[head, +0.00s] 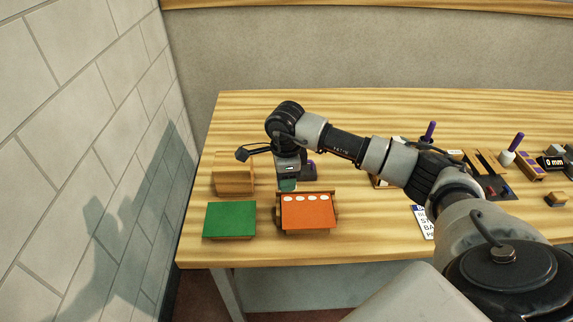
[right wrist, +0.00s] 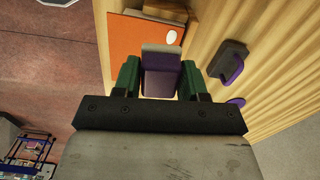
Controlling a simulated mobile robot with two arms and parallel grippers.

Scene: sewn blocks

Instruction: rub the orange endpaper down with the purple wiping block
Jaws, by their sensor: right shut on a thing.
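The orange endpaper (head: 308,214) lies on a wooden block on the table, with several white ovals along its far edge. It also shows in the right wrist view (right wrist: 128,38). My right gripper (head: 288,185) is just beyond the far left edge of the endpaper. In the right wrist view its green fingers are shut on the purple wiping block (right wrist: 161,62), which overlaps the endpaper's edge in the picture. I cannot tell whether they touch. The block is mostly hidden in the head view. My left gripper is out of view.
A green-topped block (head: 229,220) lies left of the endpaper, with a wooden block (head: 233,173) behind it. A dark stand with purple parts (head: 309,171) is close to my right gripper. Purple-handled tools (head: 430,131) and small items are at the right. The back table is clear.

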